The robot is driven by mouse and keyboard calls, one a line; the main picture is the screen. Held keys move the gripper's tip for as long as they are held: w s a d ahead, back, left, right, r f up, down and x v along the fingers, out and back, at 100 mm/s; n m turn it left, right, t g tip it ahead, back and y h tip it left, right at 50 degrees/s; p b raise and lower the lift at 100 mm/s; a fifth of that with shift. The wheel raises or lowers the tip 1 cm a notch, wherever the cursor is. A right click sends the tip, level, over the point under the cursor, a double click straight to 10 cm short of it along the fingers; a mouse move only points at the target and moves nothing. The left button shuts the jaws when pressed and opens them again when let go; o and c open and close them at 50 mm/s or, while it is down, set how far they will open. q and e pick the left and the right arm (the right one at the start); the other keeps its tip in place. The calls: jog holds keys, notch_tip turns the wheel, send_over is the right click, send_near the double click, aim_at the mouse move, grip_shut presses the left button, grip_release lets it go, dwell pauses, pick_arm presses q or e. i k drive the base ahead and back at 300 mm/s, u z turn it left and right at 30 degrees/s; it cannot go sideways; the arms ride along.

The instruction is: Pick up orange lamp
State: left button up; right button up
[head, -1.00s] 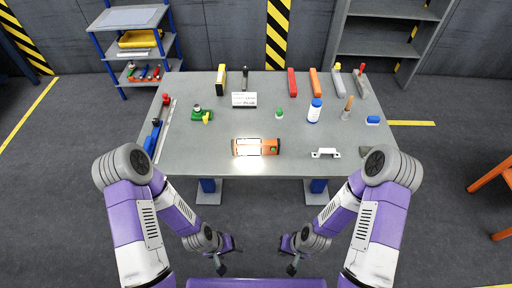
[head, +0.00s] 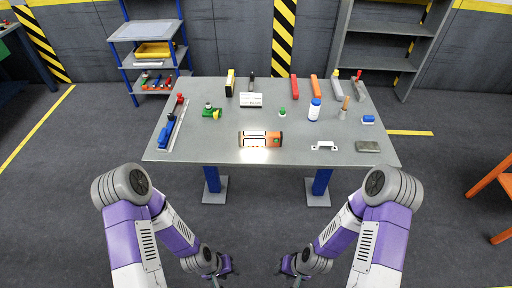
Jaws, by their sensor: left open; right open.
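The orange lamp (head: 274,139) lies on its side near the front middle of the grey table (head: 225,150), with its bright lit panel throwing a glow on the tabletop. My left gripper (head: 226,268) and my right gripper (head: 287,268) hang low in front of the table, apart from the lamp and well short of it. Both are open and appear empty. The fingers are small and partly hidden by the wrists.
A white handle (head: 324,146) and a grey-brown block (head: 368,147) lie right of the lamp. A blue-and-white bottle (head: 314,109), a green-capped item (head: 282,112) and a green valve (head: 211,111) stand behind it. Several tools line the back and left edges.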

aim_at(245, 139)
jog(key=u, duration=1.3)
jog(key=i, duration=0.9)
jog(key=z, duration=0.35)
